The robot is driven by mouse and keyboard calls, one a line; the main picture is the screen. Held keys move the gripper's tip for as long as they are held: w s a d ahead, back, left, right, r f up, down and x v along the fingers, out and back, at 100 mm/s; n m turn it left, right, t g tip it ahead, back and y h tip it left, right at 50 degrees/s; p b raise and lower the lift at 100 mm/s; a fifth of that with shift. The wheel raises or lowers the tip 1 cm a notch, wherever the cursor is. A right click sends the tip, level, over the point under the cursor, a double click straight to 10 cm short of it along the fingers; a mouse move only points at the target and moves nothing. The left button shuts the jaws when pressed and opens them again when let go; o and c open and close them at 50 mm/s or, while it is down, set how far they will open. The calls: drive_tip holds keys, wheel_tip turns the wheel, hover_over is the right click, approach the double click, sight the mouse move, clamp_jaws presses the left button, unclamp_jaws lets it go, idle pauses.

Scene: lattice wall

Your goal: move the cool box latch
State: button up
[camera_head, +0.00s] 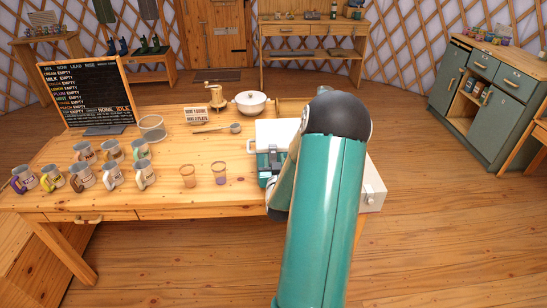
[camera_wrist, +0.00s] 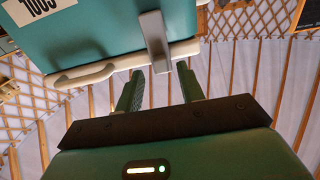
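In the wrist view, the cool box (camera_wrist: 100,35) shows a teal face with a number label and a cream handle bar (camera_wrist: 85,77) along its edge. The grey latch (camera_wrist: 153,35) is a narrow strip that crosses that edge. My gripper (camera_wrist: 160,72) has its two dark green fingers apart. The latch's end appears between the fingertips in the picture; I cannot tell whether they touch it. In the head view, a white lid-like top (camera_head: 275,132) shows beside my arm, which hides much of the box.
A wooden table (camera_head: 160,190) carries several mugs (camera_head: 82,176), two cups (camera_head: 188,175), a menu board (camera_head: 86,92), a white pot (camera_head: 251,102) and a grinder (camera_head: 217,98). A grey-green cabinet (camera_head: 470,110) stands at right. The floor (camera_head: 440,230) there is clear.

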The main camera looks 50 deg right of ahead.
sight(273, 156)
drive_tip(key=shift+x, duration=1.15)
drive_tip(key=shift+a, duration=0.1)
drive_tip(key=shift+c, duration=0.5)
clamp_jaws()
